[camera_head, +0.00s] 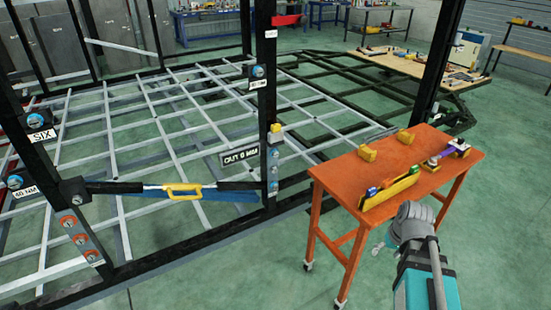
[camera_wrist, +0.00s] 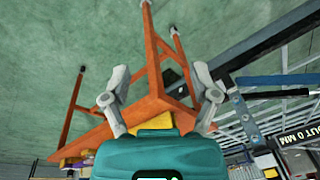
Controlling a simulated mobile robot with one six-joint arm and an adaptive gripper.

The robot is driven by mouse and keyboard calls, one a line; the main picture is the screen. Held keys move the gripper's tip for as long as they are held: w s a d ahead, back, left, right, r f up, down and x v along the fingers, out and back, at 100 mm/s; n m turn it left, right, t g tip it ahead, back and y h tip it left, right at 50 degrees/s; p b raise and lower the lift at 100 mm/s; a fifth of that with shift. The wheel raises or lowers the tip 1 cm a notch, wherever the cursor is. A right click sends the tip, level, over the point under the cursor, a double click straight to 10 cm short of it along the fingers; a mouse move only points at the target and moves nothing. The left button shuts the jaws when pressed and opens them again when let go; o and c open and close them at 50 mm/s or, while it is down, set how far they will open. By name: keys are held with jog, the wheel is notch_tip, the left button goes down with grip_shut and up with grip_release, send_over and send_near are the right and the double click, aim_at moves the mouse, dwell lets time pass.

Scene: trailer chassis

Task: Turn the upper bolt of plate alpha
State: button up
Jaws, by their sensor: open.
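A grey plate with several bolts in a column (camera_head: 80,239) is on the near left black post. A narrow grey plate with bolts (camera_head: 273,170) is on the middle post; its bolts are small. I cannot read a name on either, so I cannot tell which is plate alpha. In the wrist view a grey plate with round bolts (camera_wrist: 243,112) shows at the right. My gripper (camera_head: 411,210) is beside the orange table's near right side, well apart from both plates. In the wrist view its two fingers (camera_wrist: 160,75) are spread, with nothing held.
The orange table (camera_head: 440,200) bears yellow blocks (camera_head: 367,153), a rack of coloured tools (camera_head: 388,188) and a purple-handled tool (camera_head: 448,153). It stands between my gripper and the middle post. A bar with a yellow handle (camera_head: 183,190) spans the posts. Green floor (camera_head: 500,200) is free at right.

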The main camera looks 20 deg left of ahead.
jog(key=w+a+f+n+t+y+b, duration=0.2)
jog(key=w+a+f+n+y+b, duration=0.15)
jog(key=w+a, duration=0.5)
jog(key=n+t+y+b, duration=0.9)
jog(key=n+b, duration=0.1)
jog(key=b, duration=0.8)
send_near(276, 155)
jog(key=v, duration=0.3)
jog(key=shift+d+r+h, duration=0.1)
jog(key=shift+r+h, duration=0.15)
jog(key=shift+r, duration=0.1)
jog(key=shift+p, duration=0.3)
jog(key=x, duration=1.3)
jog(key=shift+w+a+f, duration=0.1)
jog(key=shift+w+a, duration=0.05)
jog(key=shift+a, duration=0.2)
jog(key=shift+c, duration=0.2)
grip_shut()
